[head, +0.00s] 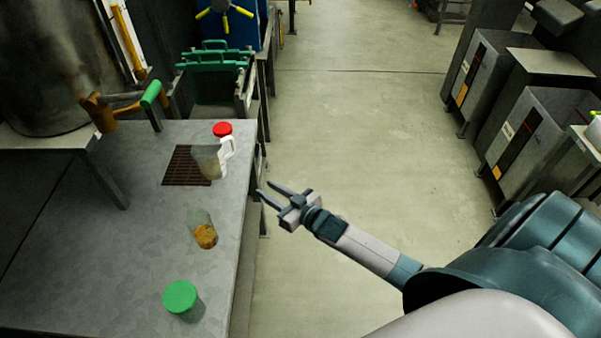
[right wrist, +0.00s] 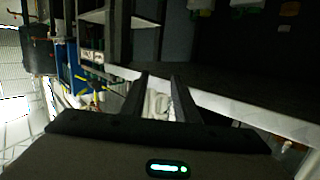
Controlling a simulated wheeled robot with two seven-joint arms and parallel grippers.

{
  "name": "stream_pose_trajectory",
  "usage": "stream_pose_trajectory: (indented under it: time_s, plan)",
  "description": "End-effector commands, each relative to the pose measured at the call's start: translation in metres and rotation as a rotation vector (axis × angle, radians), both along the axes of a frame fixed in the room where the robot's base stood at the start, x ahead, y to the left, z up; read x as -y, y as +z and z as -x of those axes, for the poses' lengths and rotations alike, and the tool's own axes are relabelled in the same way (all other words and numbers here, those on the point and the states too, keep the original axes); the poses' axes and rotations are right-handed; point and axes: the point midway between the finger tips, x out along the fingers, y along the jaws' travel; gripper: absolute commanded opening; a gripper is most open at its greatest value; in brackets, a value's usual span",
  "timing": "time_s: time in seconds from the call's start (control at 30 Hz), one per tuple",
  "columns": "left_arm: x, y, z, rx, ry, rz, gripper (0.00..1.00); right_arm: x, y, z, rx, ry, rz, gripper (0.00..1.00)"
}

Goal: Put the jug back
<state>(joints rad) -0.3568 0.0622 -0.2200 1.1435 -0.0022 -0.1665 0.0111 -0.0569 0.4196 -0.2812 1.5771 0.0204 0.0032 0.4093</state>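A clear jug (head: 207,160) with a white handle (head: 227,151) stands upright at the right edge of the metal table, on or beside a brown grate (head: 178,170). My right gripper (head: 264,188) is open and empty, out past the table edge, to the right of and nearer than the jug, pointing toward the table. In the right wrist view its two fingers (right wrist: 160,85) stand apart. A pale shape (right wrist: 158,104) shows between them; I cannot tell whether it is the jug. My left gripper is not in view.
On the table (head: 120,240) are a red-lidded container (head: 222,129) behind the jug, a clear container with orange-brown contents (head: 205,236) and a green-lidded jar (head: 181,297). A green-handled lever (head: 151,95) and green frame (head: 213,62) stand beyond. Open floor (head: 350,120) lies right.

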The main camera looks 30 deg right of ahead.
Motion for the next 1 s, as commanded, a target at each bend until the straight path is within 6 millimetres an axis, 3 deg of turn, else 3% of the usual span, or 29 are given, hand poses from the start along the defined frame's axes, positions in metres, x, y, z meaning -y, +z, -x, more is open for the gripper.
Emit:
stream_pose_trajectory:
  time_s: [0.03,0.17,0.3,0.4,0.5,0.6,0.7,0.8,1.0]
  plan:
    - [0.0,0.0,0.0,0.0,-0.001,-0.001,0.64,-0.004,-0.034,0.016,-0.058,-0.017,0.01,0.28]
    - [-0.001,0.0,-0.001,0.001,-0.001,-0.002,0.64,-0.015,-0.123,0.067,-0.216,-0.05,0.057,0.28]
    - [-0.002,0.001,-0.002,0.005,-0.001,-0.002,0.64,-0.035,-0.213,0.142,-0.399,-0.062,0.112,0.28]
    - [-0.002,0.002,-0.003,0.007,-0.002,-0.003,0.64,-0.054,-0.265,0.201,-0.523,-0.056,0.145,0.28]
    - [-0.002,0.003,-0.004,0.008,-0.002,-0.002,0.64,-0.072,-0.304,0.255,-0.628,-0.042,0.17,0.28]
    - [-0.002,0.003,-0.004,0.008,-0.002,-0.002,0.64,-0.087,-0.328,0.295,-0.701,-0.027,0.188,0.28]
    - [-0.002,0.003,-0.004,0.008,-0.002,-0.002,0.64,-0.096,-0.342,0.32,-0.746,-0.015,0.199,0.28]
    - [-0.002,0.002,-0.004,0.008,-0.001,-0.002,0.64,-0.1,-0.347,0.331,-0.765,-0.01,0.203,0.28]
    - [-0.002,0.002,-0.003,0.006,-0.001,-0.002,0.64,-0.1,-0.348,0.332,-0.766,-0.008,0.204,0.28]
